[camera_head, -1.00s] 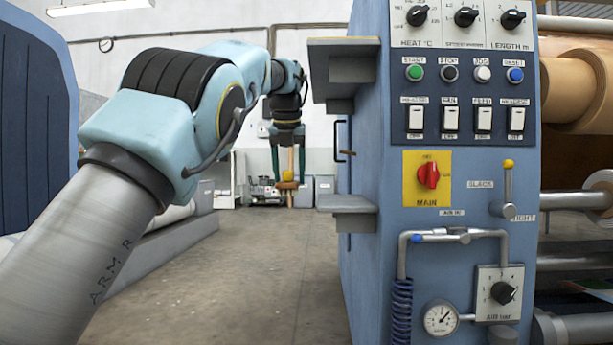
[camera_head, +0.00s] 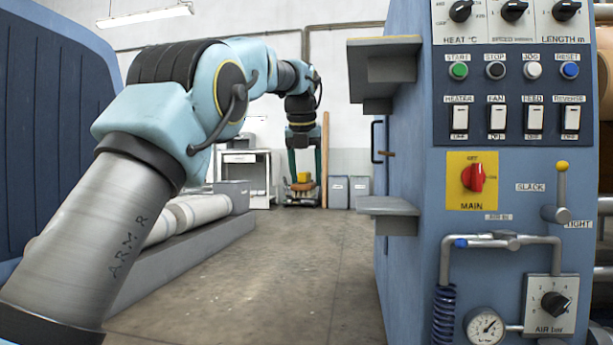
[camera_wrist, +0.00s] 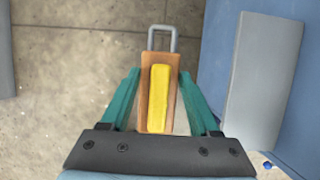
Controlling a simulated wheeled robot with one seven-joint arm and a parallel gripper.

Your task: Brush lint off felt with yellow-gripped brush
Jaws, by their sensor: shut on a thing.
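My gripper (camera_head: 304,176) hangs pointing down at the end of my outstretched arm, left of the press. Its green fingers are shut on the brush, a brown block with a yellow grip (camera_head: 303,178). In the wrist view my gripper (camera_wrist: 160,76) has a finger on each side of the brush, whose yellow grip (camera_wrist: 158,90) lies lengthwise between them. A grey wire loop shows just past the brush's far end. The brush's bristles are hidden. I cannot make out the felt or any lint for certain.
The blue press cabinet (camera_head: 510,200) stands at right, with grey ledges (camera_head: 388,206) sticking out on its left side. A low grey plinth with pale rolls (camera_head: 185,215) lies at left. The concrete floor (camera_head: 270,275) between them is clear. A white cabinet (camera_head: 246,172) stands farther back.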

